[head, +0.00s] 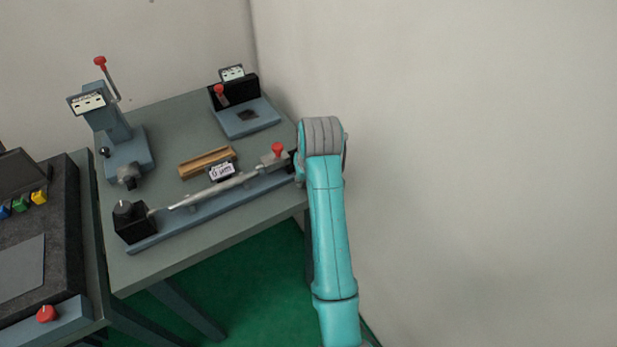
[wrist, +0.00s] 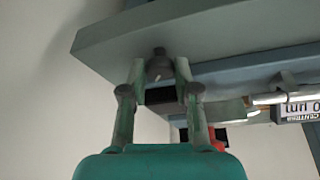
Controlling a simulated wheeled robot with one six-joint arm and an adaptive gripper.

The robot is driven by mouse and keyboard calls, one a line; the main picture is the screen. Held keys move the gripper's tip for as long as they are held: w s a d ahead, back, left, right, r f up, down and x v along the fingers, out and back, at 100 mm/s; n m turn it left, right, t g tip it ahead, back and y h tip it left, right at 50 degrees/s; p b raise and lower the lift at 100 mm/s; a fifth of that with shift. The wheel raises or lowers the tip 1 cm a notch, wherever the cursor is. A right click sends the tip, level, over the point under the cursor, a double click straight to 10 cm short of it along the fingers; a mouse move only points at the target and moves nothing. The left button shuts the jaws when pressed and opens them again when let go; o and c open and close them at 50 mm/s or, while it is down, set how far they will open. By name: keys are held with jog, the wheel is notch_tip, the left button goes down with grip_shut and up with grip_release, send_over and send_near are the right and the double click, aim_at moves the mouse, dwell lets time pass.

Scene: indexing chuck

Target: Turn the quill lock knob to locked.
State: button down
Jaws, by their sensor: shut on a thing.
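A dark grey knob with a small white mark (wrist: 158,70), which I take as the quill lock knob, shows between my fingertips in the wrist view. My gripper (wrist: 159,76) is shut on it, one finger on each side. Behind it is a black block (wrist: 160,95) at the right end of the bench-centre rail (head: 190,216). In the head view my arm's wrist hides the fingers and the knob. The knob's lock markings cannot be read.
A red-topped lever (head: 278,149) stands beside the right end of the rail. A small display (head: 222,170) and a wooden block (head: 207,162) are behind the rail. Fixtures stand at the table's back left (head: 128,145) and back right (head: 246,117). A wall is close on the right.

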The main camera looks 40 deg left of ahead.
jog(key=m+h, duration=0.1)
jog(key=m, duration=0.1)
jog(key=m+t, duration=0.1)
jog(key=m, duration=0.2)
jog(key=shift+s+a+m+h, duration=0.15)
jog(key=shift+m+h, duration=0.15)
jog(key=shift+h, duration=0.1)
jog(key=shift+a+m+t+h, duration=0.15)
jog(key=shift+m+h, duration=0.3)
jog(key=shift+m, duration=0.65)
jog(key=shift+d+m+t+h, duration=0.15)
jog(key=shift+m+h, duration=0.3)
jog(key=shift+m, duration=0.65)
jog(key=shift+a, duration=0.1)
jog(key=c, duration=0.9)
grip_release()
jog(key=shift+o, duration=0.2)
